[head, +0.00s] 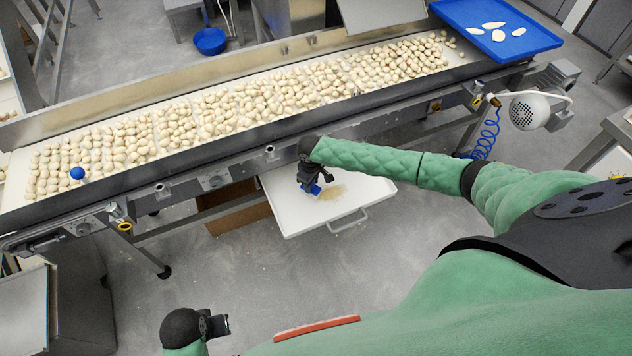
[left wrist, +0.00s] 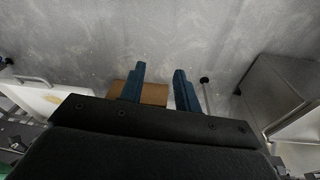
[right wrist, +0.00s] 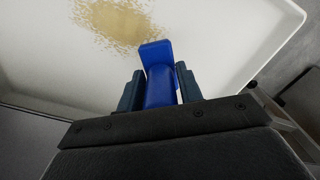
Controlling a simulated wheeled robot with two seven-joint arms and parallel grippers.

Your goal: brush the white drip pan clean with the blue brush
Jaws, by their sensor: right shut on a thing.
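The white drip pan (head: 290,216) is pulled out below the conveyor, with a handle on its front edge. It also shows in the right wrist view (right wrist: 205,25). A tan patch of crumbs (head: 336,191) lies on its floor. My right gripper (head: 312,180) is over the pan, shut on the blue brush (right wrist: 158,75). The brush is beside the patch in the head view; I cannot tell whether it touches the pan floor. My left gripper (left wrist: 160,88) is open and empty, away from the pan, above the grey floor.
A brown box (head: 240,208) is on the floor left of the pan. A blue tray (head: 467,17) with several pale pieces sits at the conveyor's far right end. Floor in front is clear.

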